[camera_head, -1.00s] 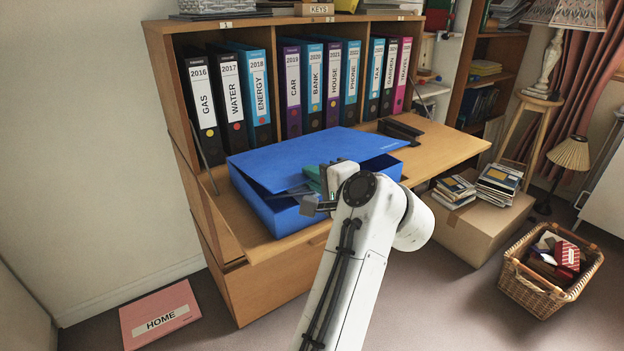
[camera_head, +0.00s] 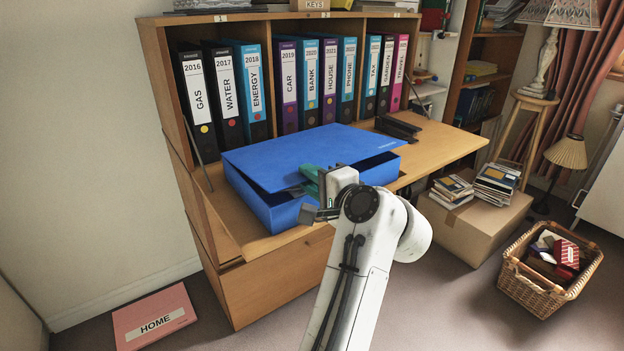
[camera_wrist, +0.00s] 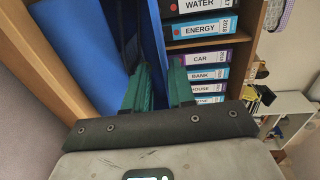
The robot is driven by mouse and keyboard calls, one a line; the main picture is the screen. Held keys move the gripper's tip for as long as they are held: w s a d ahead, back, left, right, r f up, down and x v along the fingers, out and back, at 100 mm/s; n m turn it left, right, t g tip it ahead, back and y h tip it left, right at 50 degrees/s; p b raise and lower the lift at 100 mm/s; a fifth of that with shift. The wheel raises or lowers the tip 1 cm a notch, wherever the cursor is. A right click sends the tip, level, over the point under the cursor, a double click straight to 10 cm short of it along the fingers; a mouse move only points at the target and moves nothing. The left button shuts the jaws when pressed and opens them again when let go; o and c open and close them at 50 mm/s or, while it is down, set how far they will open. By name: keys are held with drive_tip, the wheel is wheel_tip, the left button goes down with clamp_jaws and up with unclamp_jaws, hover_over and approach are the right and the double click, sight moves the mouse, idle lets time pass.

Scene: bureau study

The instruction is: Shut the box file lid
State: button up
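The blue box file (camera_head: 285,213) lies on the fold-down desk flap. Its lid (camera_head: 300,155) is partly raised, with a dark gap along the front and right side. My gripper (camera_head: 312,180) is at the front edge of the box, its green fingers by the lid's front edge. In the wrist view, the two green fingers (camera_wrist: 160,75) stand apart, and a blue strip of the box file (camera_wrist: 156,30) shows between them. A broad blue face (camera_wrist: 80,45) fills the left. Whether the fingers touch the lid is unclear.
Labelled binders (camera_head: 290,85) stand in the bureau behind the box. A black object (camera_head: 398,128) lies on the flap (camera_head: 440,148) at right. A cardboard box (camera_head: 470,228) with books and a wicker basket (camera_head: 545,275) stand on the floor at right. A pink HOME file (camera_head: 155,318) lies at lower left.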

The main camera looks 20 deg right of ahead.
drive_tip(key=shift+o, duration=0.4)
drive_tip(key=shift+s, duration=0.1)
drive_tip(key=v, duration=1)
drive_tip(key=shift+s+p, duration=0.3)
drive_tip(key=shift+p, duration=0.05)
drive_tip(key=shift+d, duration=0.1)
drive_tip(key=shift+c, duration=0.3)
